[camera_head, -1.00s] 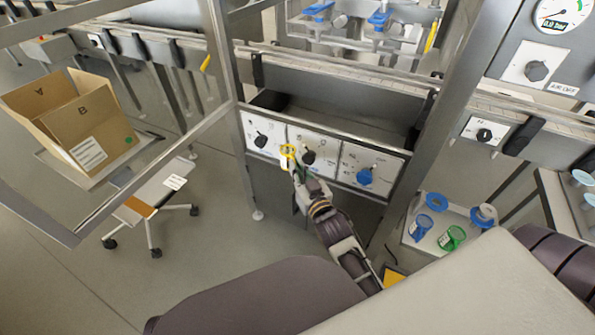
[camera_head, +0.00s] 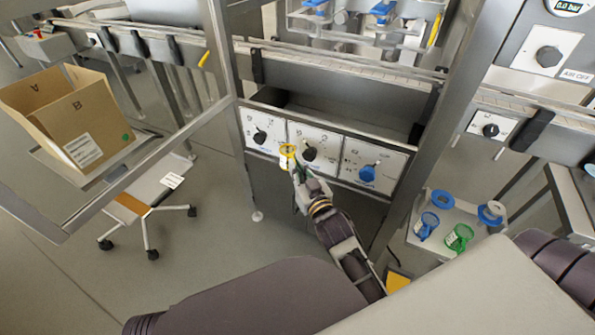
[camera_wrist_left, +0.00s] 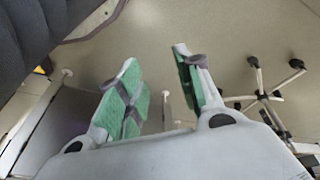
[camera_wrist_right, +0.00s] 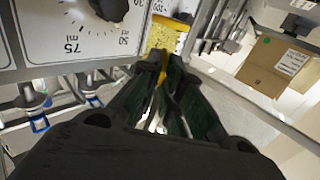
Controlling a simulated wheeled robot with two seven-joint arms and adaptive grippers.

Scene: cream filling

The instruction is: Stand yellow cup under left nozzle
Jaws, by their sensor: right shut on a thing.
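The yellow cup (camera_head: 288,157) is held in front of the left part of the dial panel; it also shows in the right wrist view (camera_wrist_right: 166,38). My right gripper (camera_head: 297,172) is shut on the cup, which stands out beyond the fingertips (camera_wrist_right: 163,62). My left gripper (camera_wrist_left: 160,75) is open and empty in the left wrist view, over the floor. The nozzles are not clearly seen; clear containers with blue fittings (camera_head: 382,12) show at the top of the machine, above the recessed bay (camera_head: 335,115).
The dial panel (camera_head: 322,152) and metal frame post (camera_head: 440,110) bound the machine. A blue cup (camera_head: 427,226) and green cup (camera_head: 459,237) sit on a side tray (camera_head: 425,247) at right. A cardboard box (camera_head: 70,115) is at left, with a wheeled stool (camera_head: 150,190) nearby.

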